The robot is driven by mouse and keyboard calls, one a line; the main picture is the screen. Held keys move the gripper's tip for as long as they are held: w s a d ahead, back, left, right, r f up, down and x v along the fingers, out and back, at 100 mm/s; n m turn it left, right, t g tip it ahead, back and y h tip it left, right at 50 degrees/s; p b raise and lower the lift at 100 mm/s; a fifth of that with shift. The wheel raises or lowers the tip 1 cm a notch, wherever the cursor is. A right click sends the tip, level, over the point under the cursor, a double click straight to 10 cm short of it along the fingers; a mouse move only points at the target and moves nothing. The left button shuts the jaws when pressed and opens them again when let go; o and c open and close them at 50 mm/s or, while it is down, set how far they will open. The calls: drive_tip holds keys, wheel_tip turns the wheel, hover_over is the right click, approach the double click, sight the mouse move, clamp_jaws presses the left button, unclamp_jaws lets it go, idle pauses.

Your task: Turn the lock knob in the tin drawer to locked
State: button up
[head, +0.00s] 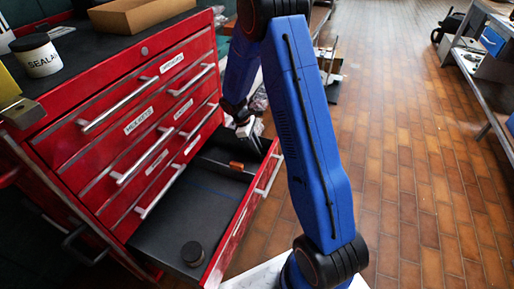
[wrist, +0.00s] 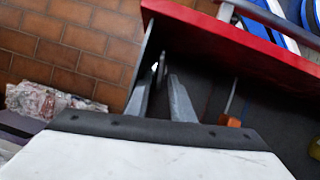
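An open drawer (head: 175,222) with a dark floor sticks out low on the red tool chest (head: 75,120). My gripper (head: 246,128) is over the far end of this drawer, pointing down. In the wrist view its two grey fingers (wrist: 163,95) stand apart, beside the drawer's red wall (wrist: 225,42). A small pale metallic bit (wrist: 155,68) shows between the fingers; I cannot tell whether it is the lock knob. An orange piece (head: 236,165) sits in the drawer near a dark divider, and it also shows in the wrist view (wrist: 229,121). No knob is clearly identifiable.
A dark round puck (head: 192,253) lies at the drawer's near end. A labelled jar (head: 37,55) and a cardboard box (head: 140,12) stand on the chest top. A workbench (head: 490,60) is at the right. The brick floor between is mostly clear.

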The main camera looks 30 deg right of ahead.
drive_tip(key=shift+w, duration=0.1)
drive_tip(key=shift+s+a+n+t, duration=0.1)
drive_tip(key=shift+s+n+t, duration=0.1)
drive_tip(key=shift+n, duration=0.4)
drive_tip(key=shift+s+a+n+t, duration=0.1)
drive_tip(key=shift+n+t, duration=0.1)
drive_tip(key=shift+n, duration=0.4)
drive_tip(key=a+r+n+t+h, duration=0.15)
drive_tip(key=a+r+n, duration=0.3)
drive_tip(key=r, duration=0.65)
drive_tip(key=s+r+m+t+y, duration=0.1)
drive_tip(key=s+r+m, duration=0.5)
drive_tip(key=s+r, duration=0.7)
drive_tip(key=shift+d+r+t+y, duration=0.15)
drive_tip(key=shift+r+t+y, duration=0.3)
drive_tip(key=shift+r, duration=0.8)
drive_tip(key=shift+m, duration=0.25)
